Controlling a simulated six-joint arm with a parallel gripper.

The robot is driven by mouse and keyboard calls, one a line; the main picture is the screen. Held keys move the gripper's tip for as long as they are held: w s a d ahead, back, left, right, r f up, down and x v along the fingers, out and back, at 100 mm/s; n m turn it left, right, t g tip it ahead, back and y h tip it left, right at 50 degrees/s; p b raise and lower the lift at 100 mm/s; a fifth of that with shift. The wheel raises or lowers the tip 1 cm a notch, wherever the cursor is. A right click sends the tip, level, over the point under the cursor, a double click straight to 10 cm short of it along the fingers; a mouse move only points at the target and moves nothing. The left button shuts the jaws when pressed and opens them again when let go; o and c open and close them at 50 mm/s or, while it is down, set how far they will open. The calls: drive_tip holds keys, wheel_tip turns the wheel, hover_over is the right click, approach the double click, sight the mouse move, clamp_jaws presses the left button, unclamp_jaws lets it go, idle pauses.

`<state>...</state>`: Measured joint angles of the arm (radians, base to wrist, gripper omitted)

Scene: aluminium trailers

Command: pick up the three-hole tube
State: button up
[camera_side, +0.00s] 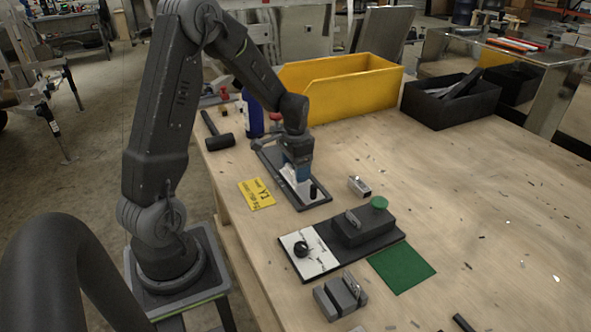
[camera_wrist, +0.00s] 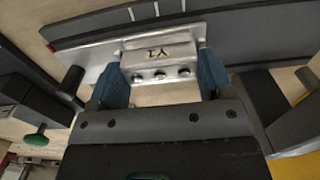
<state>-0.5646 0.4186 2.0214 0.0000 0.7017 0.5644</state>
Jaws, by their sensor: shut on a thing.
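In the side view my gripper (camera_side: 297,171) points down over the dark-framed fixture (camera_side: 316,201) near the table's left edge. The tube is mostly hidden by the fingers there. I cannot tell whether it still touches the fixture.
A yellow "Y1" card (camera_side: 256,194) lies left of the fixture. A small metal block (camera_side: 360,186) and a dark base with a clamp (camera_side: 377,239) are nearby. A blue bottle (camera_side: 252,112), a yellow bin (camera_side: 350,88) and a black bin (camera_side: 425,103) stand behind. The table's right side is mostly clear.

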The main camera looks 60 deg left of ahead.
drive_tip(key=shift+r, duration=0.4)
drive_tip(key=r, duration=0.4)
drive_tip(key=shift+s+a, duration=0.25)
drive_tip(key=s+a+r, duration=0.6)
drive_tip(key=s, duration=0.3)
drive_tip(key=w+d+m, duration=0.5)
drive_tip(key=d+m, duration=0.1)
drive_tip(key=d, duration=0.4)
drive_tip(key=w+d+f+m, duration=0.1)
drive_tip(key=w+d+m, duration=0.4)
drive_tip(key=d, duration=0.5)
drive_tip(key=w+d+m, duration=0.5)
drive_tip(key=d+m, duration=0.2)
drive_tip(key=d, duration=0.2)
drive_tip(key=shift+d+f, duration=0.25)
drive_tip(key=shift+d, duration=0.15)
hover_over(401, 266)
wheel_tip(401, 266, down, 7)
drive_tip(key=shift+a+r, duration=0.15)
drive_tip(key=shift+d+f, duration=0.2)
drive_tip(key=shift+f, duration=1.9)
